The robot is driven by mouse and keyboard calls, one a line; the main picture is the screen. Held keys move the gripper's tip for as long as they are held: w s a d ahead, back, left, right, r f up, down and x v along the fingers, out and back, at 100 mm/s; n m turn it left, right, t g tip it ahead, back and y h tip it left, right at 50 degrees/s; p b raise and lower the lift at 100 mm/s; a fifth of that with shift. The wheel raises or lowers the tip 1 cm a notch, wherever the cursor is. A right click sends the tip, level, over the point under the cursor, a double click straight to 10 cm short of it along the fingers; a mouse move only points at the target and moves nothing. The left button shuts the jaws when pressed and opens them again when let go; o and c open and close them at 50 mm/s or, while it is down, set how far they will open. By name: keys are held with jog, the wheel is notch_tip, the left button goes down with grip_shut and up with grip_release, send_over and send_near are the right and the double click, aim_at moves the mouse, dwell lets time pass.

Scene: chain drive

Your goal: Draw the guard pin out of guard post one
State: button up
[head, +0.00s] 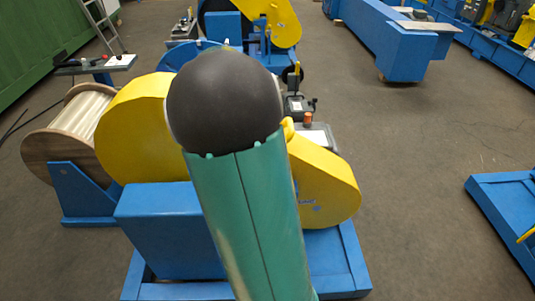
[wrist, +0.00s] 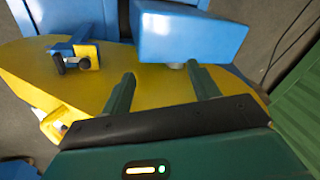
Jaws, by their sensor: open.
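The large yellow guard (head: 128,125) stands on a blue frame in the head view; my green and black arm covers its middle. The wrist view looks down on the same guard (wrist: 150,87). My gripper (wrist: 161,70) is open, its two green fingers apart over the yellow surface with nothing seen between them. A blue bracket with a yellow block and a dark round end (wrist: 60,65) lies left of the fingers. A small yellow fitting with a pale pin-like piece (wrist: 55,128) sits at the lower left. I cannot tell which belongs to guard post one.
A blue box (wrist: 187,33) lies just beyond the fingertips; a blue box (head: 170,228) also shows in the head view. A wooden spool (head: 62,130) stands left of the guard. A blue frame (head: 508,205) stands at right. The floor between is clear.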

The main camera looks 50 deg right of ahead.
jog(key=s+d+f+m+g+h, duration=0.1)
jog(key=s+d+f, duration=0.1)
jog(key=d+f, duration=0.8)
jog(key=s+d+f+g+h, duration=0.1)
jog(key=d+f, duration=0.6)
jog(key=d, duration=0.5)
notch_tip(320, 180, down, 14)
jog(key=shift+d+r, duration=0.1)
jog(key=shift+d, duration=0.05)
jog(key=c, duration=1.1)
jog(key=shift+r, duration=5.55)
jog(key=shift+c, duration=0.2)
